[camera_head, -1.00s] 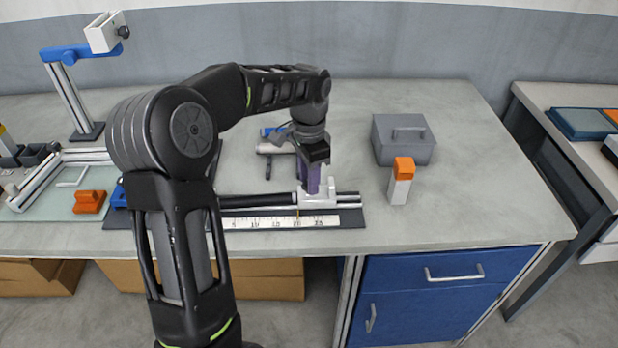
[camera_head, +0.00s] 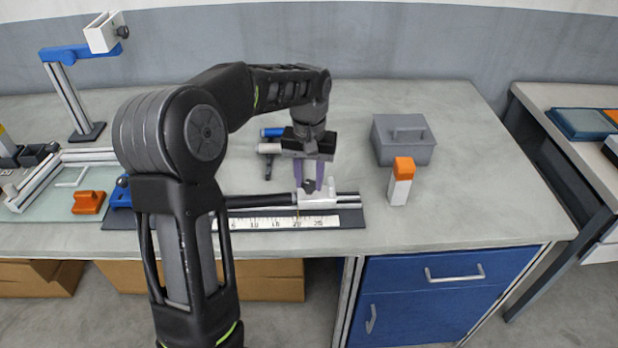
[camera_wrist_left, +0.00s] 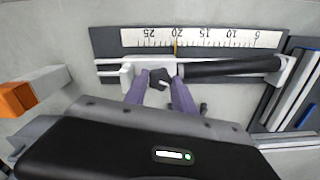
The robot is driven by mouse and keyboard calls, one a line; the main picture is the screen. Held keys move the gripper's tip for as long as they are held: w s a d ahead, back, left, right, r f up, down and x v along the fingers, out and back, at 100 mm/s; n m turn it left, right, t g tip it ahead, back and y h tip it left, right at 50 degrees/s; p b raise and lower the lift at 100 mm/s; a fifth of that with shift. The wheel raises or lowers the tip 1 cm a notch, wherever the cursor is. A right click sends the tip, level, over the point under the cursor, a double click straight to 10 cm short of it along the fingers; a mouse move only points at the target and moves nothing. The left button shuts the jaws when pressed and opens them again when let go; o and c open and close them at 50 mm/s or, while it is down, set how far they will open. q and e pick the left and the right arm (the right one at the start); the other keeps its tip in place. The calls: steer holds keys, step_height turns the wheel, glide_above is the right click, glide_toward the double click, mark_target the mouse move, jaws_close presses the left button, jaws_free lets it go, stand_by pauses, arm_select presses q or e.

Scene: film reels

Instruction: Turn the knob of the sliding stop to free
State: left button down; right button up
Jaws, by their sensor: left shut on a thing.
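The sliding stop (camera_head: 320,202) is a white block on the rail of a dark base with a ruler scale (camera_head: 285,223). It also shows in the left wrist view (camera_wrist_left: 127,75). Its small black knob (camera_wrist_left: 158,78) sits between the two purple fingers of my left gripper (camera_head: 310,183), which point down onto it from above. The left gripper is shut on the knob, and the fingers partly hide it in the head view. A yellow pointer line stands near 20 on the scale in the left wrist view. My right gripper is not in view.
An orange-topped white block (camera_head: 400,182) and a grey box with a handle (camera_head: 404,140) stand to the right. Blue and white rolls (camera_head: 270,147) lie behind the rail. An orange piece (camera_head: 88,202) lies at left.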

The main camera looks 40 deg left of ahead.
arm_select(q)
steer(key=n, duration=0.5)
steer(key=shift+n, duration=0.3)
steer(key=n+p, duration=0.1)
steer(key=n, duration=0.5)
steer(key=shift+w+r, duration=0.1)
steer(key=n+p, duration=0.1)
steer(key=n, duration=0.4)
steer(key=shift+n, duration=0.4)
steer(key=n+p, duration=0.2)
steer(key=n, duration=0.3)
steer(key=shift+n, duration=0.3)
steer(key=c, duration=1)
jaws_free()
steer(key=shift+c, duration=0.2)
